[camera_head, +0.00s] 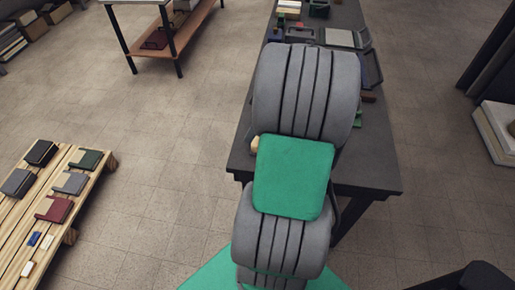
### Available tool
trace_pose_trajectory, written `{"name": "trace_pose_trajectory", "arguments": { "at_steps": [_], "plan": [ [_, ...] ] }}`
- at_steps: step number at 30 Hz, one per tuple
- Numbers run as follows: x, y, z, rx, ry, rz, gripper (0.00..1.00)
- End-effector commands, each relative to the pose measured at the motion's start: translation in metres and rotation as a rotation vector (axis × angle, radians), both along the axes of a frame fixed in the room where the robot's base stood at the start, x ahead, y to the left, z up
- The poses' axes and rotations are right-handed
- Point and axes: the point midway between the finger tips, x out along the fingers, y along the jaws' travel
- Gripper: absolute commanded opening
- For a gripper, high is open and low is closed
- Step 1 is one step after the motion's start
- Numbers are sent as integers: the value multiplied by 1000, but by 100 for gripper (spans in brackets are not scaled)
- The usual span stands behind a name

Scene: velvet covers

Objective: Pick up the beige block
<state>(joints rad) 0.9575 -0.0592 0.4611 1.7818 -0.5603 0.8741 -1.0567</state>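A small beige thing (255,145), perhaps the beige block, shows at the left edge of my arm, over the near part of the dark table (375,180). Most of it is hidden behind my arm, so its full shape cannot be told. A pale cream block or stack (289,5) lies at the far end of the same table. My grey and green arm reaches forward over the table and fills the middle of the view. My gripper is hidden behind it, so its place relative to the beige thing does not show.
Boxes and trays (342,39) crowd the table's far part. The table's near right corner is bare. A wooden pallet (85,190) with several coloured covers and small blocks stands at left. A shelf rack (165,30) stands behind. Tiled floor between them is clear.

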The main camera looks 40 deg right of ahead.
Motion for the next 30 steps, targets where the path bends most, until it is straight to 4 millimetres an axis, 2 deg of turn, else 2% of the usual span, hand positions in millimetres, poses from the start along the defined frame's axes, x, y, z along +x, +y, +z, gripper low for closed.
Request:
{"name": "trace_pose_trajectory", "arguments": {
  "at_steps": [1,4,11,18,26,30],
  "plan": [
    [-9,-18,-15,10,-17,15,89],
    [-16,-33,-26,12,-44,57,89],
    [-7,-27,-52,13,-48,70,89],
    [5,-18,-90,12,-47,69,89],
    [7,-18,-96,9,-48,68,89],
    [7,-18,-96,9,-48,67,78]
  ]
}}
